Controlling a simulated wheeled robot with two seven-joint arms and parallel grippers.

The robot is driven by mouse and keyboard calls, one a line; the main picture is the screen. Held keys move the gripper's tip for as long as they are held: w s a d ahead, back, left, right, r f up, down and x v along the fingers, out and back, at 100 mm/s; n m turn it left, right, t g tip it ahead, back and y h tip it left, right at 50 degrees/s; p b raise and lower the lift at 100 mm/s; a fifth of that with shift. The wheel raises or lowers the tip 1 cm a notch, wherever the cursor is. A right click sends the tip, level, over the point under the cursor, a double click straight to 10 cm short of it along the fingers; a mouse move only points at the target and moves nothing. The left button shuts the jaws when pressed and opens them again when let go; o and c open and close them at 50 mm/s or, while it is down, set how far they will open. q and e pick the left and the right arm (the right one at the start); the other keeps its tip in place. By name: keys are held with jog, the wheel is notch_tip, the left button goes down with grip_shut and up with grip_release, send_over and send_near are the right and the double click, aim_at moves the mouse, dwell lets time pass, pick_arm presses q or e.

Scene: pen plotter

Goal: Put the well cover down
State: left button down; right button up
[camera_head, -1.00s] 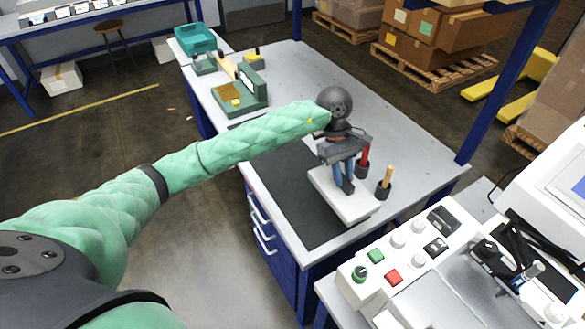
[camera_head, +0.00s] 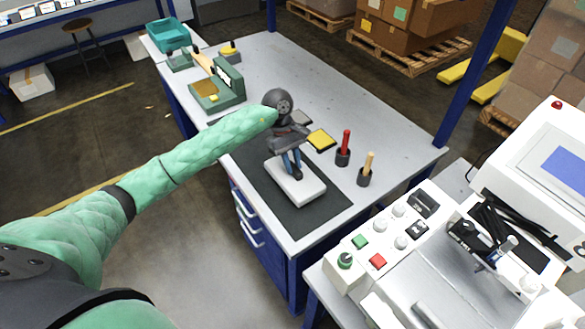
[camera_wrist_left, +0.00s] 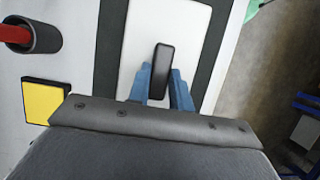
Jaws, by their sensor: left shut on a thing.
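The well cover (camera_head: 309,192) is a white rectangular slab with a black upright handle. It is over the dark mat (camera_head: 322,214) on the workbench; I cannot tell whether its underside touches the mat. My left gripper (camera_head: 293,170) points down with its blue fingers shut on the handle. In the left wrist view the white cover (camera_wrist_left: 190,28) lies below the gripper, and the black handle (camera_wrist_left: 162,68) stands between the blue fingers (camera_wrist_left: 163,84). The gripper body hides the cover's near end there. My right gripper is not in view.
A yellow pad (camera_head: 321,139), a red-handled tool in a dark holder (camera_head: 342,158) and a wooden-handled one (camera_head: 365,176) stand right of the mat. A green fixture (camera_head: 220,92) and a teal bin (camera_head: 168,36) are farther back. A control panel (camera_head: 393,240) is at front right.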

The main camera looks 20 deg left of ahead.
pick_arm(q)
notch_tip(320, 180, down, 2)
jog(key=shift+f, duration=0.55)
jog(key=c, duration=1.4)
grip_release()
jog(key=shift+o, duration=0.7)
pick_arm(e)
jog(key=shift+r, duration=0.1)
